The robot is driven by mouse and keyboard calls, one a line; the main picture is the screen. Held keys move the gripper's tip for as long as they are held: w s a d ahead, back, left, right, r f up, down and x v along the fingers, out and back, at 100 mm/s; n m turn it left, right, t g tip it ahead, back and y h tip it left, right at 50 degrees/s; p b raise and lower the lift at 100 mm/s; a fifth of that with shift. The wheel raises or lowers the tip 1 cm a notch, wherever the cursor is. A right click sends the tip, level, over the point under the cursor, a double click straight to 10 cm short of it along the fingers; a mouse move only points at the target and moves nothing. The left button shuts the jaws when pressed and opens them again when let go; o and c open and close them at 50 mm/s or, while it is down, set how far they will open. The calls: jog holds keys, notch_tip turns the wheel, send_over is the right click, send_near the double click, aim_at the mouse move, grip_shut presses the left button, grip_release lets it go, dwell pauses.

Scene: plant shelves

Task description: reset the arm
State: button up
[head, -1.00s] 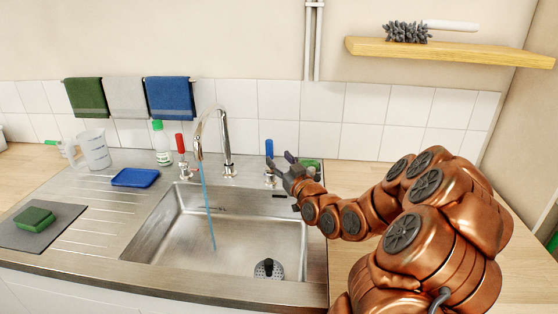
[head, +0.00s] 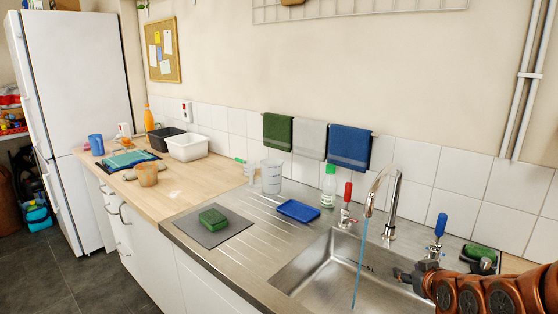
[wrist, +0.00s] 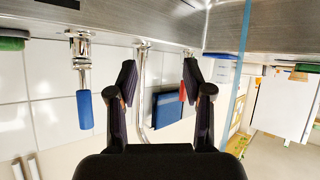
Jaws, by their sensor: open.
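My gripper (head: 404,275) is at the lower right of the head view, over the right part of the sink, with my copper arm running off the right edge. In the wrist view my gripper (wrist: 159,76) has its two dark fingers spread with nothing between them. The wrist picture is upside down. The blue tap handle (head: 440,226) stands near my gripper and also shows in the wrist view (wrist: 84,110), apart from the fingers. The red tap handle (head: 347,195) is left of the faucet (head: 394,205). A thin water stream (head: 359,265) falls into the sink (head: 325,270).
A blue tray (head: 298,210), a green sponge (head: 212,217) on a grey mat (head: 215,237) and a soap bottle (head: 328,187) are on the drainer. Clear jugs (head: 270,176) stand behind it. The wooden counter (head: 190,190) holds bins and cups. A fridge (head: 80,120) stands far left.

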jog(key=s+a+r+g, duration=0.1)
jog(key=s+a+g, duration=0.3)
jog(key=s, duration=0.8)
jog(key=s+a+m+g+p, duration=0.1)
jog(key=s+a+g, duration=0.4)
jog(key=s, duration=0.8)
jog(key=s+a+r+g+p, duration=0.1)
jog(key=s+a+g, duration=0.3)
jog(key=s, duration=0.8)
jog(key=shift+s+a+r+m+g, duration=0.3)
jog(key=shift+a+r+g, duration=0.1)
jog(key=shift+a, duration=0.85)
jog(key=shift+f, duration=0.1)
